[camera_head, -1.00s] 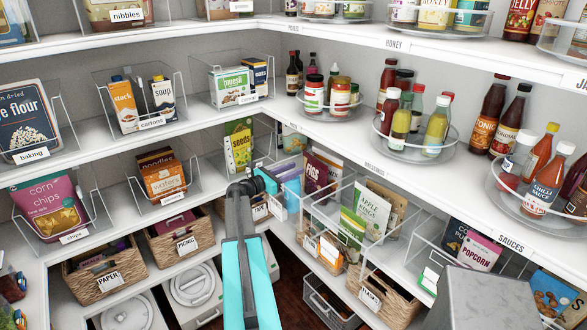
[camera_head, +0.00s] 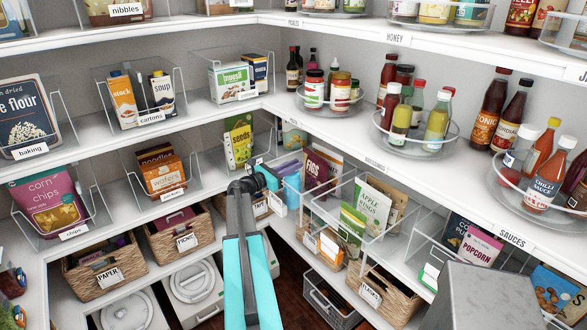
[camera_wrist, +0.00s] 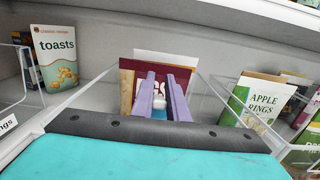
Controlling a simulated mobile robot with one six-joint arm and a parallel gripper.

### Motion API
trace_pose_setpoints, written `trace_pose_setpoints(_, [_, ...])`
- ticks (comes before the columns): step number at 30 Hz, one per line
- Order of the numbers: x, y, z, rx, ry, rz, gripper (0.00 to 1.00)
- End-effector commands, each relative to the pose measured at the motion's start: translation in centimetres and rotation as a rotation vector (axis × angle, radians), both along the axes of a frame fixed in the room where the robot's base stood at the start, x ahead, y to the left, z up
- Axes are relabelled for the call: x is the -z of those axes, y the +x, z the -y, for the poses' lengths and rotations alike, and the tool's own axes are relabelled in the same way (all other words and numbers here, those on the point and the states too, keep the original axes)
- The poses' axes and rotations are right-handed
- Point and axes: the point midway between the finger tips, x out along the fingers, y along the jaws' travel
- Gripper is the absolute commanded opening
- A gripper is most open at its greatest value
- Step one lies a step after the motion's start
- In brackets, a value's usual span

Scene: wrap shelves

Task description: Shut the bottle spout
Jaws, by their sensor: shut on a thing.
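My gripper (camera_head: 288,168) reaches over the lower shelf near the back corner, seen small in the head view. In the wrist view its two lavender fingers (camera_wrist: 161,92) are close together on a small pale blue and white part of the bottle (camera_wrist: 159,113).
A maroon figs packet (camera_head: 320,172) stands just behind the bottle. Clear bins with an apple rings packet (camera_head: 371,208) are to the right. A yellow seeds packet (camera_head: 238,143) is left, and the upper shelf's edge (camera_head: 345,147) overhangs nearby.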

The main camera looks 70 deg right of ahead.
Motion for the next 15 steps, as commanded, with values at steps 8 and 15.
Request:
trace_pose_setpoints(8, [0.48,0.07,-0.16,0.001,-0.061,-0.04,0.0])
trace_pose_setpoints(15, [0.2,0.16,-0.25,0.0,-0.088,-0.056,0.0])
